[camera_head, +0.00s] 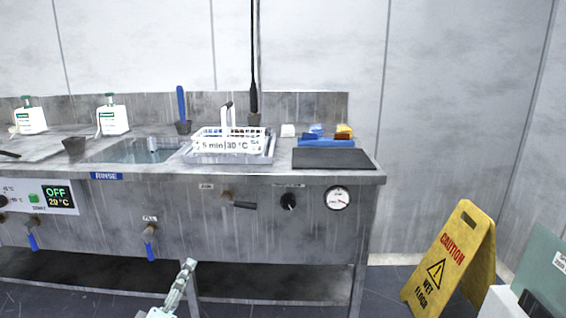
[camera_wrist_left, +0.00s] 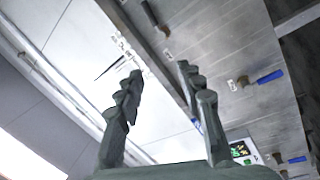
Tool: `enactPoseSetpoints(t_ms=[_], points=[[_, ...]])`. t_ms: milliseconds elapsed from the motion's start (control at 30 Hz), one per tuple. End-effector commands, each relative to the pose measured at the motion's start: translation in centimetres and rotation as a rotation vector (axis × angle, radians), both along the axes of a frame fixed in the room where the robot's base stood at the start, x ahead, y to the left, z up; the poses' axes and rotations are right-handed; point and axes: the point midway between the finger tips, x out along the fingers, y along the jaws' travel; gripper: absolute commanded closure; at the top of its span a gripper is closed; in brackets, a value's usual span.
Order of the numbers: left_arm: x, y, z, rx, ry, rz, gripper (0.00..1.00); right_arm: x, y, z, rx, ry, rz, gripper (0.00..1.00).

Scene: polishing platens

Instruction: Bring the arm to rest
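My left gripper (camera_head: 187,266) shows at the bottom of the head view, low in front of the metal sink bench (camera_head: 270,215) and apart from it. In the left wrist view its two fingers (camera_wrist_left: 160,72) stand apart with nothing between them, so it is open and empty. Only the end of the left arm shows in the head view. My right gripper is in neither view.
A white basket (camera_head: 228,142) sits on the bench beside the rinse basin (camera_head: 135,151). Blue-handled taps (camera_head: 150,243) stick out of the bench front. A yellow wet-floor sign (camera_head: 452,258) stands at the right, with open floor between it and the bench.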

Motion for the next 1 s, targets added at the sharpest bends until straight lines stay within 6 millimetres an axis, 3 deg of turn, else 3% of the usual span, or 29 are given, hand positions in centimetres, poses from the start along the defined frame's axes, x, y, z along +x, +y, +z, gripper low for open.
enactPoseSetpoints(t_ms=[400,533,767,867,1000], points=[[0.1,7.7,1.3,0.331,0.000,-0.038,0.62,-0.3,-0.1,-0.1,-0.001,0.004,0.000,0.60],[-1.1,7.4,-3.5,0.487,0.130,-0.056,0.62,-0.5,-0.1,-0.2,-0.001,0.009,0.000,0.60],[-4.7,8.8,-11.6,0.813,0.369,-0.108,0.62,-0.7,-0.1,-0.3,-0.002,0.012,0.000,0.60],[-7.5,10.3,-15.7,0.989,0.504,-0.148,0.62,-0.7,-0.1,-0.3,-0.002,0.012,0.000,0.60],[-12.8,13.6,-21.0,1.261,0.724,-0.229,0.62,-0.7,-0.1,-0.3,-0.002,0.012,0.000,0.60]])
